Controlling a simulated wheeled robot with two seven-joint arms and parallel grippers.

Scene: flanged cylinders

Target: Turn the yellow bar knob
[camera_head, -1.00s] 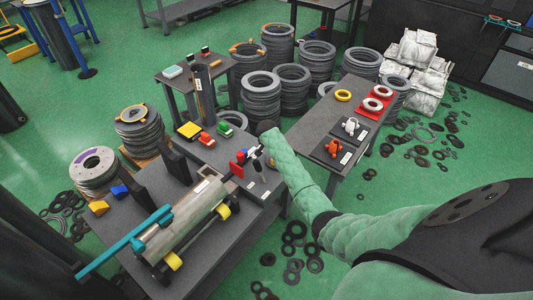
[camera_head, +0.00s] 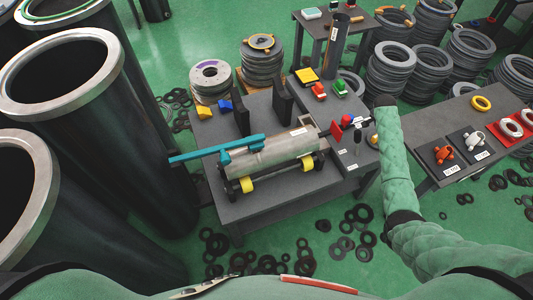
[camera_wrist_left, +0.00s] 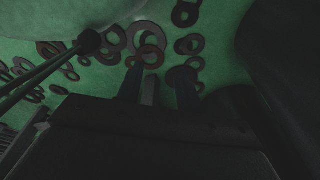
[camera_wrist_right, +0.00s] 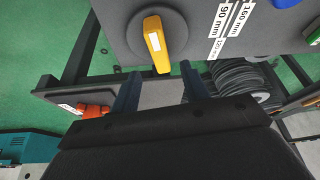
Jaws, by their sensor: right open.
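The yellow bar knob (camera_wrist_right: 154,42) shows in the right wrist view. It sits on a round dark base (camera_wrist_right: 160,30) on a grey surface, its bar running near upright in the picture, slightly tilted. My right gripper (camera_wrist_right: 160,84) is open, with its two fingers apart just below the knob in that view. The knob is not between the fingertips and nothing is held. My left gripper (camera_wrist_left: 157,82) is open and empty over the floor, in a dark view.
A steel cylinder (camera_head: 270,152) with a teal bar (camera_head: 217,148) lies on the dark table (camera_head: 240,208). Large black flanged pipes (camera_head: 120,120) stand at left. A side table (camera_head: 425,178) with orange fittings (camera_head: 443,155) is at right. Loose rings (camera_head: 360,215) litter the floor.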

